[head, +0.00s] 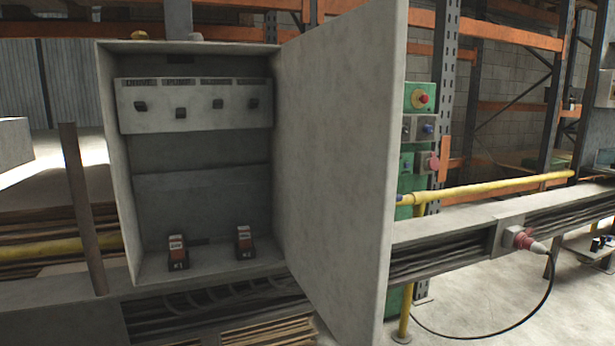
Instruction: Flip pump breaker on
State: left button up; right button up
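An open grey metal cabinet (110,180) stands at left centre. Near its top is a light grey breaker strip (160,125) with a row of small dark switches under black labels. The second switch from the left, the pump breaker (181,113), sits under a label that seems to read PUMP. It sits slightly lower than the first switch (141,107), the third switch (218,104) and the fourth switch (252,104). Which position means on cannot be read. Neither of my grippers is in view.
The cabinet door (340,150) stands wide open on the right. Two red-and-black devices sit on the cabinet floor, a left one (178,255) and a right one (244,243). A post (82,210) stands left. Beyond the door are green control boxes (418,97) and a yellow pipe (480,189).

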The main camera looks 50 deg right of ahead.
aim_at(181, 113)
jog(key=k+l+z, duration=0.15)
jog(key=l, duration=0.45)
jog(key=k+l+z, duration=0.1)
jog(key=l, duration=0.5)
jog(key=k+l+z, duration=0.15)
jog(key=l, duration=0.45)
jog(key=i+j, duration=0.05)
